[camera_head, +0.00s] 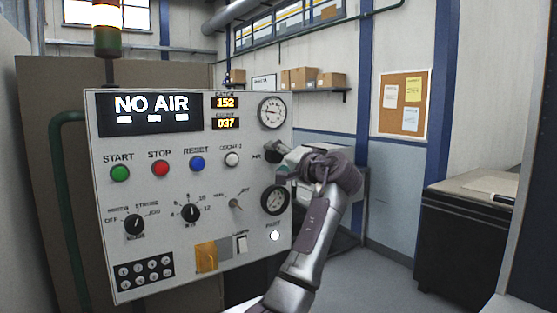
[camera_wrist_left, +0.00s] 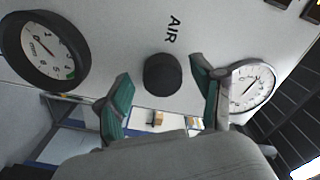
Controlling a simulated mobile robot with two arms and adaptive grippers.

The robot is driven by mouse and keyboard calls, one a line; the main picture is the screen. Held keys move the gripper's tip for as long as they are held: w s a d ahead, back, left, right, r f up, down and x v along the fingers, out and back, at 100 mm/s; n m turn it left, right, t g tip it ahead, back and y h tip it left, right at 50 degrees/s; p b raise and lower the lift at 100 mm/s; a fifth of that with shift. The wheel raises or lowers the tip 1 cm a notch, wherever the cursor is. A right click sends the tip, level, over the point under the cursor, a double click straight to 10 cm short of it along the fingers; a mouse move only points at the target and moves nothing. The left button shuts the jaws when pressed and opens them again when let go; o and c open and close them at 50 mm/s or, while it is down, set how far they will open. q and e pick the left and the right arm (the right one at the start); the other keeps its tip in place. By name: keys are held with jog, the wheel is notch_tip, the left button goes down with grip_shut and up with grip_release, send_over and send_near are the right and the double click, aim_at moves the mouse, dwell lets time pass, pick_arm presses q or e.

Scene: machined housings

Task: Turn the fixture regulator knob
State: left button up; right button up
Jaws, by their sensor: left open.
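The regulator knob (camera_wrist_left: 162,74) is a round black knob beside the label AIR on the pale panel. In the left wrist view it sits between the open fingers of my left gripper (camera_wrist_left: 160,88), with a gap on both sides. The green-padded fingertips flank it, and no contact shows. My right gripper is not in view.
The control panel (camera_head: 180,262) has a display (camera_head: 150,112) reading NO AIR, with coloured buttons and selectors below. A white gauge (camera_head: 272,112) is above the gripper and a black-rimmed gauge (camera_head: 275,200) below it. A dark cabinet (camera_head: 463,240) stands right, with free floor between.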

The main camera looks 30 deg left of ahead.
pick_arm(q)
jog(key=shift+d, duration=0.1)
jog(key=v, duration=1.2)
jog(key=shift+f, duration=0.1)
